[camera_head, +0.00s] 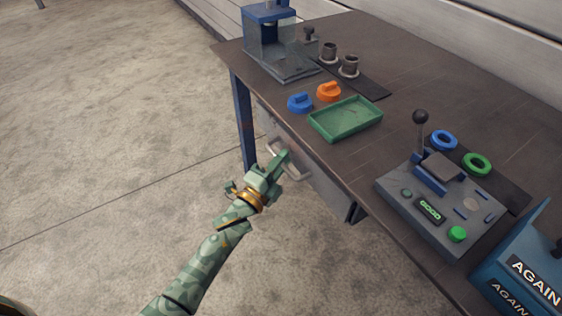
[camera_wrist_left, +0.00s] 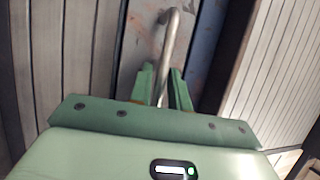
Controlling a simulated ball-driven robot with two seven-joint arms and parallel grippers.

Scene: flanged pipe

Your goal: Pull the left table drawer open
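The left table drawer (camera_head: 325,186) is a grey front under the table's near edge and looks closed or nearly so. Its pale bar handle (camera_head: 299,174) sticks out towards me, partly covered by my gripper. My left gripper (camera_head: 284,158), green with a gold ring at the wrist, is at the handle. In the left wrist view the metal handle (camera_wrist_left: 172,35) runs between the two green fingers (camera_wrist_left: 163,85), which stand close on both sides of it. The gripper looks shut on the handle. My right gripper is not in view.
A blue leg (camera_head: 243,120) stands left of the drawer. The floor in front is clear.

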